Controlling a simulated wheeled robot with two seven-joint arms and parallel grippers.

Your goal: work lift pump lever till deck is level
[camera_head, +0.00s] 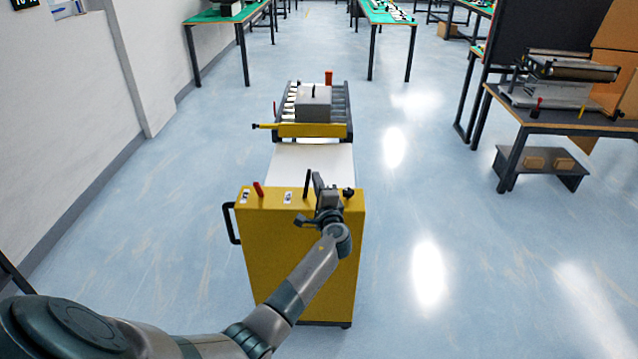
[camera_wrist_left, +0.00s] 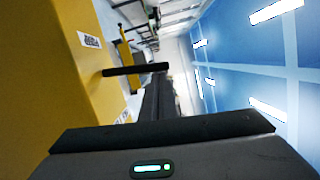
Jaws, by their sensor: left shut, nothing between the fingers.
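The yellow lift cart (camera_head: 300,250) stands in front of me in the head view. A black upright lever (camera_head: 307,184) rises from its top; I take it as the pump lever. It also shows as a dark rod (camera_wrist_left: 122,71) in the left wrist view. A shorter red lever (camera_head: 258,188) is left of it. My left gripper (camera_head: 318,180) is shut and empty, just right of the black lever; whether they touch is unclear. Its dark fingers show in the left wrist view (camera_wrist_left: 156,98). The roller deck (camera_head: 340,105) at the back carries a grey box (camera_head: 313,104).
A white surface (camera_head: 315,163) lies between the cart's yellow panel and the roller deck. A black knob (camera_head: 349,192) is right of my gripper. A dark workbench (camera_head: 560,120) stands at right, green tables (camera_head: 228,14) further back. Floor on both sides is clear.

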